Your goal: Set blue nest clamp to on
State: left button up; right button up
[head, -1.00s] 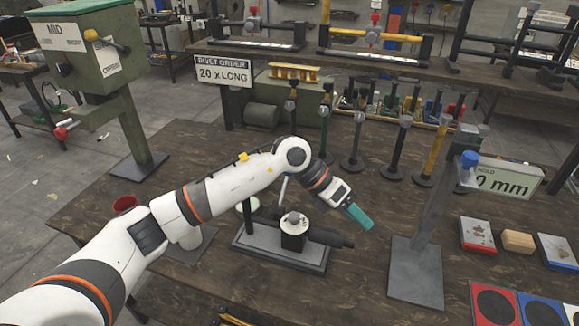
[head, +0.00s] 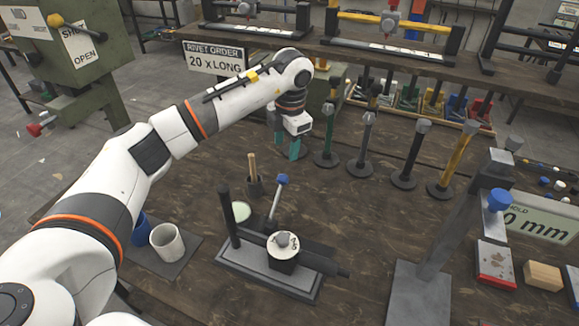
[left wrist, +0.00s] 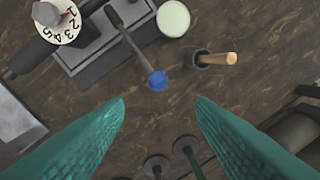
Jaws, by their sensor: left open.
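The nest clamp is a grey lever with a blue knob (head: 282,180) that rises, leaning slightly, from the dark fixture (head: 290,270) on the bench. The blue knob also shows in the left wrist view (left wrist: 158,80), with its lever running up to the fixture. A round numbered dial (left wrist: 62,20) is on the fixture. My left gripper (head: 286,148) points down with its teal fingers apart, above and behind the knob. In the left wrist view the fingers (left wrist: 160,102) are open and empty, with the knob just beyond their tips. My right gripper is not in view.
A small dark pot with a wooden handle (head: 252,170) and a pale green disc (head: 241,211) stand near the lever. Several upright posts, including a green one (head: 328,140), stand behind to the right. Another blue knob (head: 498,200) is on the gauge stand at right.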

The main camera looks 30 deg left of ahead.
pick_arm(q)
jog(key=p, duration=0.1)
send_over(283, 175)
jog(key=f, duration=0.4)
jog(key=shift+s+d+f, duration=0.2)
jog(key=shift+s+d, duration=0.2)
jog(key=f, duration=0.3)
jog(key=f+p, duration=0.1)
jog(key=f, duration=0.1)
jog(key=shift+w+a+f, duration=0.25)
jog(key=shift+w+f, duration=0.05)
jog(key=shift+w, duration=0.1)
jog(key=shift+f, duration=0.6)
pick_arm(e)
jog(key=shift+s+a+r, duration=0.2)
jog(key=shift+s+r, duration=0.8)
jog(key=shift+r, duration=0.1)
pick_arm(q)
jog(key=shift+a, duration=0.1)
grip_shut()
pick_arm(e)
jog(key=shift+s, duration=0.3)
